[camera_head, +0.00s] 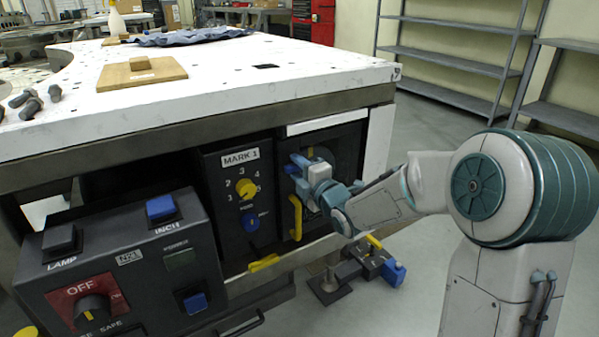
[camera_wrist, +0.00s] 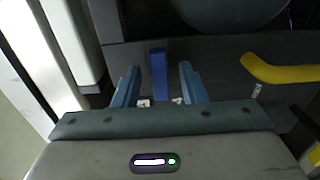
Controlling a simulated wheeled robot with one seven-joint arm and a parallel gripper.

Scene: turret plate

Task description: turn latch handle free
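A dark blue upright bar, which looks like the latch handle (camera_wrist: 158,74), stands between the two fingers of my gripper (camera_wrist: 158,88) in the wrist view. A gap shows on both sides of it, so the fingers are open around it and do not appear to touch it. In the head view my gripper (camera_head: 306,165) reaches into the dark panel on the bench front, right of the MARK 1 panel. The handle is mostly hidden there by my gripper and wrist.
A yellow grab handle (camera_head: 296,218) is just below left of my gripper; it also shows at right in the wrist view (camera_wrist: 285,69). The MARK 1 panel (camera_head: 240,190) has a yellow knob. A control box (camera_head: 120,262) stands front left. A blue-ended device (camera_head: 360,268) is low, below my forearm.

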